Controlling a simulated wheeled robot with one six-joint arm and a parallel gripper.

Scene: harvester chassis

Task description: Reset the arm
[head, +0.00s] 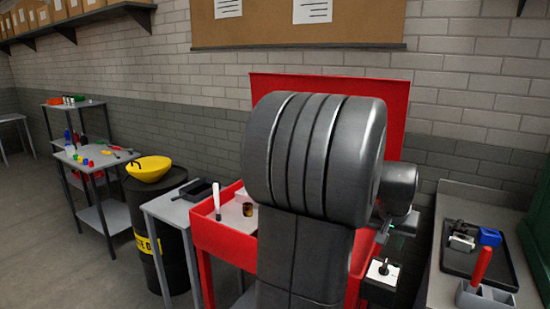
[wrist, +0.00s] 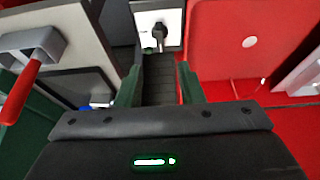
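My gripper (wrist: 158,80) shows in the wrist view with its two dark green fingers apart and nothing held between them. Beyond the fingertips is a white plate with a dark knob or switch (wrist: 159,34), apart from the fingers. A similar white plate with a small dark knob (head: 383,268) shows at the lower right of the red cart in the head view. My large grey arm links fill the middle of the head view. They hide most of the gripper, and only part of my wrist shows at their right.
A red cart (head: 222,240) with a raised red back panel stands behind my arm. At right, a grey bench holds a black tray (head: 482,262) and a grey holder with a red-handled tool (head: 481,266). The left floor is clear.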

